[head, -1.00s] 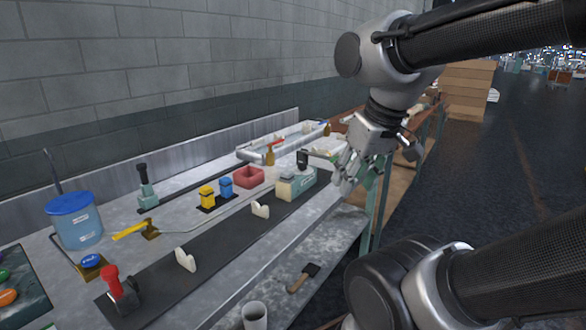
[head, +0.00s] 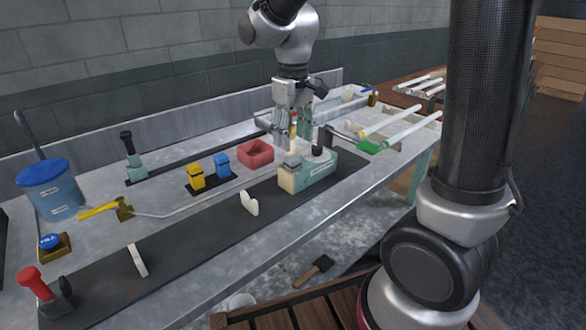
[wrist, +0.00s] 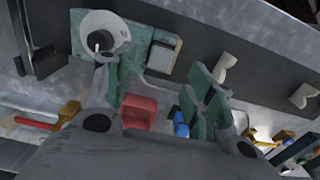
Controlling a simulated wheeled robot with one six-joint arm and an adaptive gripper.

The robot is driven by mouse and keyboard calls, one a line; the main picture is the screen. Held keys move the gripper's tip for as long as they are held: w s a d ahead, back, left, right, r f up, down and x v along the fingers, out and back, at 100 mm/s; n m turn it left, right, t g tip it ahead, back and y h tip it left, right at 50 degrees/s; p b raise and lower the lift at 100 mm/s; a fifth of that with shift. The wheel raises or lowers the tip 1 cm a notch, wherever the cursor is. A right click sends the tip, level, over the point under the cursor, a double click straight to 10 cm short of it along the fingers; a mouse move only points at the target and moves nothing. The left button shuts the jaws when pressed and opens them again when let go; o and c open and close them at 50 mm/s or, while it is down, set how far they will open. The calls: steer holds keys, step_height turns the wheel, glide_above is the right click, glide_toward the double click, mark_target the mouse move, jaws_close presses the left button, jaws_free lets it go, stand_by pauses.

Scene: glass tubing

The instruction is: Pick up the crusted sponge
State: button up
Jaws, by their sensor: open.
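A pale cream block with a greyish top (head: 290,172), apparently the crusted sponge, sits at the left end of a teal base (head: 322,174) on the bench. In the wrist view the block (wrist: 162,57) shows at the end of the teal base (wrist: 143,27), beside a round white part (wrist: 105,35). My gripper (head: 281,138) points down just above and behind the block, fingers spread and empty. In the wrist view my open gripper (wrist: 160,88) has teal finger pads on either side, with the block beyond the gap. I cannot tell how far above it the fingertips are.
A red tray (head: 256,153), blue (head: 222,165) and yellow (head: 195,177) blocks and a lidded blue bucket (head: 50,187) stand to the left. White tubes (head: 412,129) lie at the right. The dark strip (head: 200,236) has clear stretches around its pale supports.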

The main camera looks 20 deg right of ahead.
mark_target(293, 157)
step_height(293, 157, down, 6)
steer(key=shift+f, duration=0.1)
steer(key=c, duration=0.9)
